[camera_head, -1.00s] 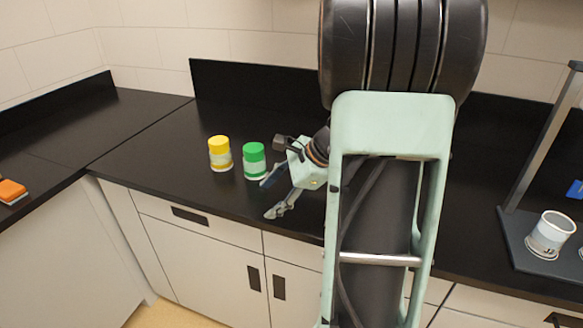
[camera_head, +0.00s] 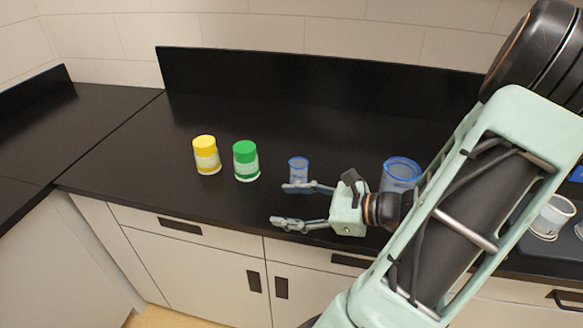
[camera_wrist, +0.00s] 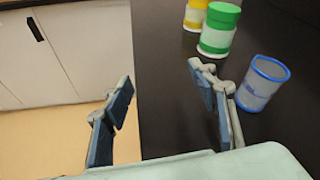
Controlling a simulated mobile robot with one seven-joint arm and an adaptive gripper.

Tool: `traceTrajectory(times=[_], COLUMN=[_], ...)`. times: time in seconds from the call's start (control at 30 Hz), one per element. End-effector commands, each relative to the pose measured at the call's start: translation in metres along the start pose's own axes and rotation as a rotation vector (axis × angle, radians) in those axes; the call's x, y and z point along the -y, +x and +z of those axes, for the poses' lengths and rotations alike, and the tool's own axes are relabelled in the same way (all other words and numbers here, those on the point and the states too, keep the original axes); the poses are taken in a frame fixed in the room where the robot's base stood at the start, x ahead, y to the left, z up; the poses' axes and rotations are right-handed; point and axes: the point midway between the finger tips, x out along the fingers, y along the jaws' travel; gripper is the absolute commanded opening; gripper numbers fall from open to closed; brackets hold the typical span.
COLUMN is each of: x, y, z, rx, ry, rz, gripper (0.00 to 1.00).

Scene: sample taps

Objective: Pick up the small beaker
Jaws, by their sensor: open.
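The small beaker (camera_head: 298,169) is clear with a blue rim and stands upright on the black counter, right of the green-capped jar. It also shows in the wrist view (camera_wrist: 262,84), to the right of my right finger. My gripper (camera_head: 282,206) is open and empty, its fingers pointing left in the head view. It is at the counter's front edge, nearer the front than the small beaker. In the wrist view the gap between the fingers (camera_wrist: 160,108) shows floor and counter edge, and the beaker is outside that gap.
A green-capped jar (camera_head: 246,162) and a yellow-capped jar (camera_head: 206,156) stand left of the small beaker. A larger blue-rimmed beaker (camera_head: 401,174) stands behind my wrist. A white cup (camera_head: 552,216) is at the right. The counter (camera_head: 270,110) behind the small beaker is clear.

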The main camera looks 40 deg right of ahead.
Motion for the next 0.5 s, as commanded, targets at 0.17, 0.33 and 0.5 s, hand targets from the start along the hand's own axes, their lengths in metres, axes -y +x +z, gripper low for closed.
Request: traceTrajectory(times=[0.17,0.33,0.5], x=[0.053,0.080,0.093], y=[-0.031,-0.058,-0.058], z=[-0.033,-0.046,-0.048], rx=[0.152,0.234,0.259], ry=[0.221,0.319,0.345], rz=[-0.298,-0.455,-0.498], gripper=[0.53,0.53,0.53])
